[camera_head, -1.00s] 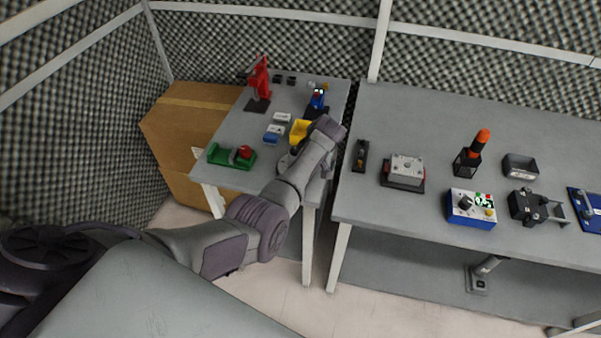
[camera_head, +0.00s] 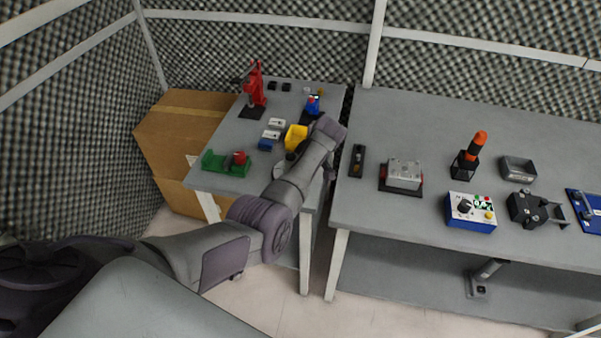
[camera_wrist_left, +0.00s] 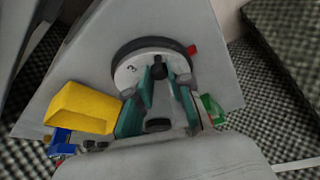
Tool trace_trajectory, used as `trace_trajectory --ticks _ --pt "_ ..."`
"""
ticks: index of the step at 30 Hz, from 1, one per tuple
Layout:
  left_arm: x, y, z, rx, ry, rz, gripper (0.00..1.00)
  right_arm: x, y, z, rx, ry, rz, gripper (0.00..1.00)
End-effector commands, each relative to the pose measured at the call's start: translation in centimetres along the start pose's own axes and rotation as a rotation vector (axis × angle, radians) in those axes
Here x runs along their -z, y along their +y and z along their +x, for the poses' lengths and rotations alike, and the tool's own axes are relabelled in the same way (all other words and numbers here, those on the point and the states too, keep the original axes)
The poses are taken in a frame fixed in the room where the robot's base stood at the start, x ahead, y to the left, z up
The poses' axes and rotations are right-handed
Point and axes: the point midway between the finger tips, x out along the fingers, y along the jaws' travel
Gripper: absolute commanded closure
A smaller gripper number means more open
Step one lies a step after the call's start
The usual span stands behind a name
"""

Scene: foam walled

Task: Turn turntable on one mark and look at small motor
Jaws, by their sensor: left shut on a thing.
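The turntable (camera_wrist_left: 127,73) is a pale grey disc with a dark rim on the left table, seen in the left wrist view. A red piece (camera_wrist_left: 192,49) sits at its rim. A dark upright knob (camera_wrist_left: 160,68) stands on the disc. My left gripper (camera_wrist_left: 168,75) has its teal-sided fingers around this knob and is shut on it. In the head view my left forearm and wrist hide most of the turntable, and the fingertips (camera_head: 292,160) barely show. I cannot tell which item is the small motor. My right gripper is in neither view.
A yellow bin (camera_wrist_left: 80,108) stands beside the turntable. A green holder with a red part (camera_head: 228,163), small blue and white blocks (camera_head: 270,135) and a red press (camera_head: 255,90) are near. The right table (camera_head: 420,130) carries a control box (camera_head: 470,212) and several devices.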

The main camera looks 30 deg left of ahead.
Motion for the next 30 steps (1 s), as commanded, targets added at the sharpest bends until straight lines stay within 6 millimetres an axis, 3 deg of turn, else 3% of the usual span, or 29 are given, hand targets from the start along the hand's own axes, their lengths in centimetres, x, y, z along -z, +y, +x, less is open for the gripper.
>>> trace_trajectory --ticks 1,5,17,30 --pt "0.1 0.1 -0.1 -0.004 0.001 -0.002 0.77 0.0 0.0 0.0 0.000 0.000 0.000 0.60" --pt "0.1 0.1 -0.1 -0.004 0.001 -0.001 0.56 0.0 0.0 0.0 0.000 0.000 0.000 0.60" --pt "0.0 0.1 -0.8 -0.004 0.000 -0.001 0.56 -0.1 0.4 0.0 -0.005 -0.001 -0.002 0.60" --pt "0.0 0.2 -9.3 -0.006 0.000 -0.001 0.56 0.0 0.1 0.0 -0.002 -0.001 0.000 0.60"
